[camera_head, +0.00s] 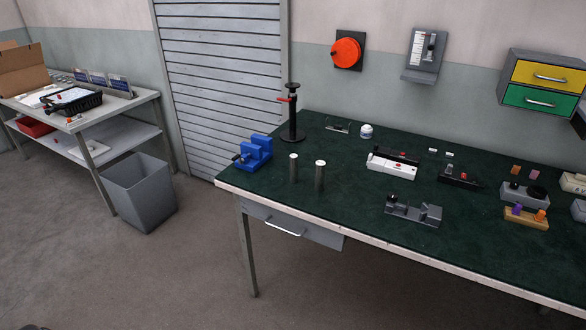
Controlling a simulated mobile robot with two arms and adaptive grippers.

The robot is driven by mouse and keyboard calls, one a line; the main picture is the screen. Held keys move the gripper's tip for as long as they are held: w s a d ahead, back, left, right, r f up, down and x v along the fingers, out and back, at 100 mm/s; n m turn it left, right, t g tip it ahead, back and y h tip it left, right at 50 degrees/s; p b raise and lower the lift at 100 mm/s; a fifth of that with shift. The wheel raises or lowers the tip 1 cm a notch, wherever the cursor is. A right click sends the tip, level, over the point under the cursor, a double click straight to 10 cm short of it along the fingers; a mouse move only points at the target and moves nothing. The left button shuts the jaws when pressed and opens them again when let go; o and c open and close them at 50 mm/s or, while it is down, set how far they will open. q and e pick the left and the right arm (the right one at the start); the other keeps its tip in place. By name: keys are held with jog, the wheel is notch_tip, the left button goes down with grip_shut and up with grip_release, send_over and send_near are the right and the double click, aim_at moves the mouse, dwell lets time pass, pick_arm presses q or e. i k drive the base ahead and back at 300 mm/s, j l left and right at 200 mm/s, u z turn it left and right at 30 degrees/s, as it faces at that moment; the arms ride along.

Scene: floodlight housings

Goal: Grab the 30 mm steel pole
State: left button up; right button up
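Two upright grey cylindrical poles with pale tops stand on the dark green table top (345,210) near its left front part. The left pole (294,170) looks slightly slimmer. The right pole (320,177) stands a little nearer the front edge and looks slightly thicker. I cannot read a size on either one, so I cannot tell for sure which is 30 mm. The poles stand apart, with a small gap between them. Neither of my grippers is in view.
A blue vise (254,153) lies left of the poles, and a black stand with a red handle (293,118) rises behind them. A grey fixture (412,210) and a white device (394,166) lie to the right. A drawer (290,225) hangs below. A grey bin (140,194) stands on the floor.

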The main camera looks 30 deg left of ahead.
aim_at(293, 156)
jog(key=i+j, duration=0.1)
jog(key=j, duration=0.7)
jog(key=i+j, duration=0.1)
jog(key=j, duration=0.75)
jog(key=i+j+z, duration=0.1)
jog(key=j, duration=0.7)
